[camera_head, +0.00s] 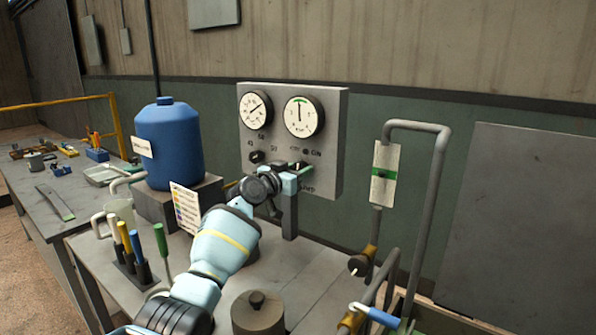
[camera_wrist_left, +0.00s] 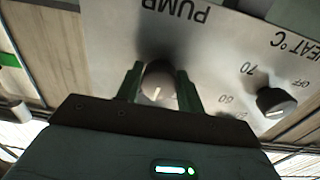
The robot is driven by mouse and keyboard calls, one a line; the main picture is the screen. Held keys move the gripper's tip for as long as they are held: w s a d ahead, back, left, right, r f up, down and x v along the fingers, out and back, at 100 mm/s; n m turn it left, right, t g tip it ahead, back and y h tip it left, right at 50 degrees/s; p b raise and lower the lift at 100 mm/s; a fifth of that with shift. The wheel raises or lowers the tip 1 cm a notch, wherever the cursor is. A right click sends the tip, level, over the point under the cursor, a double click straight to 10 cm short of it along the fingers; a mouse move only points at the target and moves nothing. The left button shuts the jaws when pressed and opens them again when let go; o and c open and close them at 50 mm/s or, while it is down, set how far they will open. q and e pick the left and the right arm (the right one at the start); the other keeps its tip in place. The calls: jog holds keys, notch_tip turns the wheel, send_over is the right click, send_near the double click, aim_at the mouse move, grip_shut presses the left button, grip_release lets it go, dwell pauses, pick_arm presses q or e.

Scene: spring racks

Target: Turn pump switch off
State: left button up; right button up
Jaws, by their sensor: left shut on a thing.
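The pump switch is a round dark knob (camera_wrist_left: 158,80) with a light pointer mark, under the upside-down word PUMP in the left wrist view. The mark points toward the bottom of that picture. My left gripper (camera_head: 300,168) is at the lower right of the grey control panel (camera_head: 272,136). Its two green fingers (camera_wrist_left: 158,88) stand on either side of the knob and are shut on it. In the head view the fingers and wrist mostly hide the knob, below the OFF and ON labels. My right gripper is not in view.
A heat knob (camera_head: 256,157) sits left of the pump switch, under two gauges; it also shows in the left wrist view (camera_wrist_left: 274,100). Grey pipes (camera_head: 432,190) and a lidded pot (camera_head: 257,315) are nearby.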

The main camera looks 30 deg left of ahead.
pick_arm(q)
jog(key=n, duration=0.5)
jog(key=shift+d+p, duration=0.1)
jog(key=shift+p, duration=0.2)
jog(key=shift+n, duration=1.4)
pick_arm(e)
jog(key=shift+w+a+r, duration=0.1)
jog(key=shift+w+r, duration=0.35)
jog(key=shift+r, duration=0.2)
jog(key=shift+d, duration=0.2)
pick_arm(q)
jog(key=o, duration=1)
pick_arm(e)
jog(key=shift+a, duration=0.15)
